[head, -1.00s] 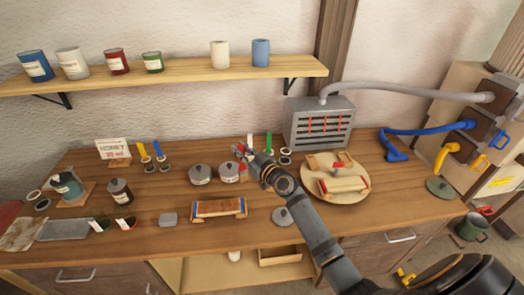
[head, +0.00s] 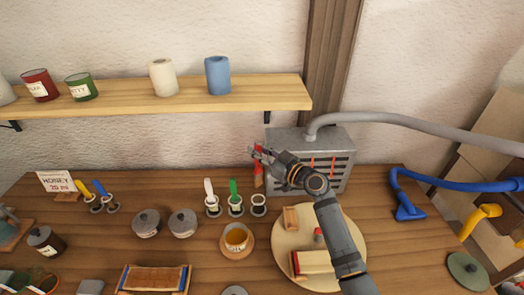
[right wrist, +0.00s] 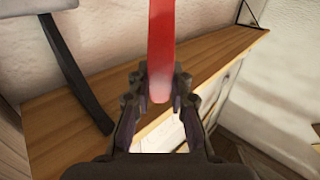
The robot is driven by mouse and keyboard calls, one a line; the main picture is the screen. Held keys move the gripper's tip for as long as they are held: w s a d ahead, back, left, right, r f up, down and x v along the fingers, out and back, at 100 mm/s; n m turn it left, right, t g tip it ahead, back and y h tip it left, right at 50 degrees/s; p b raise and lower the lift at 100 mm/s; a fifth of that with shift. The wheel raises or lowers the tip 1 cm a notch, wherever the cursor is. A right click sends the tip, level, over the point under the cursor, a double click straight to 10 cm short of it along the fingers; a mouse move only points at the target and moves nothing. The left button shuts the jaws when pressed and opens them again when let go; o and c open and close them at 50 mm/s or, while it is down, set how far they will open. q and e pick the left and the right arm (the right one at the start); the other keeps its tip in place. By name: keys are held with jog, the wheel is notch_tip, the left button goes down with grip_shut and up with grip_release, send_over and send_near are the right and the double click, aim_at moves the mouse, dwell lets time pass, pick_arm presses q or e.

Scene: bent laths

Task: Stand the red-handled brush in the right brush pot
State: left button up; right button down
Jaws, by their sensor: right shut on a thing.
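My right gripper (head: 259,152) is shut on the red-handled brush (head: 258,172) and holds it roughly upright in the air. In the right wrist view the red handle (right wrist: 161,50) stands between the two fingers (right wrist: 160,92). The right brush pot (head: 259,205) is a small dark pot with a pale rim and looks empty. The brush hangs above it in the picture, apart from it; the depth between them is hard to tell. The brush's lower end is small and partly unclear. My left gripper is not in view.
A white-handled brush (head: 209,190) and a green-handled brush (head: 233,190) stand in pots just left. An amber cup (head: 237,239) sits in front. A slatted grey box (head: 284,142) stands close behind right. A round board (head: 350,232) with wooden pieces lies right.

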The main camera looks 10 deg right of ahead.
aim_at(259, 178)
jog(key=shift+s+a, duration=0.15)
jog(key=shift+a, duration=0.1)
jog(key=shift+f, duration=0.15)
jog(key=shift+w+d+f+b, duration=0.15)
jog(key=shift+f+b, duration=0.2)
jog(key=shift+f, duration=0.25)
jog(key=shift+w+d+f+b, duration=0.1)
jog(key=shift+f+b, duration=0.25)
jog(key=shift+f, duration=0.65)
jog(key=shift+s+a+f+b, duration=0.15)
jog(key=shift+f+b, duration=0.4)
jog(key=shift+f, duration=0.15)
notch_tip(259, 178, down, 3)
jog(key=b, duration=0.2)
jog(key=shift+f+b, duration=0.1)
jog(key=shift+b, duration=0.3)
notch_tip(259, 178, down, 4)
jog(key=b, duration=0.4)
jog(key=shift+b, duration=0.4)
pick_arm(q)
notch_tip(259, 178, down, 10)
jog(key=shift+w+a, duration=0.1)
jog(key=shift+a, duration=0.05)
pick_arm(e)
jog(key=shift+r, duration=0.2)
